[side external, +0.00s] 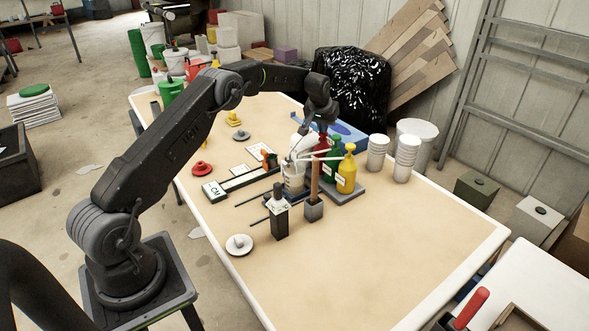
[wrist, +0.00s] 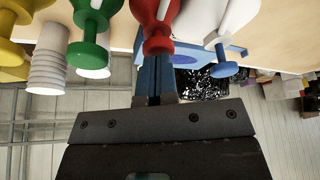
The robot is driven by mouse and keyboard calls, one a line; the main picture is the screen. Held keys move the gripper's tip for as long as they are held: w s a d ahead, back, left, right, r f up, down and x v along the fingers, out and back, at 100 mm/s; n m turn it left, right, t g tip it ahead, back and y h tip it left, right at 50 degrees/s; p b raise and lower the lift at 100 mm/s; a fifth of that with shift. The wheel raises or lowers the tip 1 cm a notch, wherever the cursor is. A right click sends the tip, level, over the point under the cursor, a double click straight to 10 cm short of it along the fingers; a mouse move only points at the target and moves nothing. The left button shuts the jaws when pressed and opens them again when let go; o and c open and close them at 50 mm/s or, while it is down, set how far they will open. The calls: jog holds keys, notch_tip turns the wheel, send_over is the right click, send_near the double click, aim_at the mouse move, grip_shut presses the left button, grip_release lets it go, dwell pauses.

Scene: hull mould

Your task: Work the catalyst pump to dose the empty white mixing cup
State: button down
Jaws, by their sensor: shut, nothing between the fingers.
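My gripper (side external: 304,124) is above the row of pump bottles, pointing down, with its fingers shut and empty. In the wrist view its fingertips (wrist: 155,62) are at the red pump head (wrist: 158,44); I cannot tell whether they touch. A white bottle with a blue pump head (wrist: 224,68) is beside the red one. Which pump is the catalyst pump cannot be read from the labels. A white cup-like container (side external: 292,176) stands in front of the bottles on a dark blue base; its inside is hidden.
A green pump bottle (side external: 334,158) and a yellow one (side external: 347,172) stand close by. Stacked white cups (side external: 407,157) are to the right. A black bottle (side external: 279,216) and a brush-like tool in a grey block (side external: 314,209) stand in front. The table's near right is clear.

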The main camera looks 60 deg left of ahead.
jog(key=shift+f, duration=0.45)
jog(key=shift+r, duration=2.05)
jog(key=shift+f, duration=2.05)
jog(key=shift+r, duration=2.05)
jog(key=shift+f, duration=0.1)
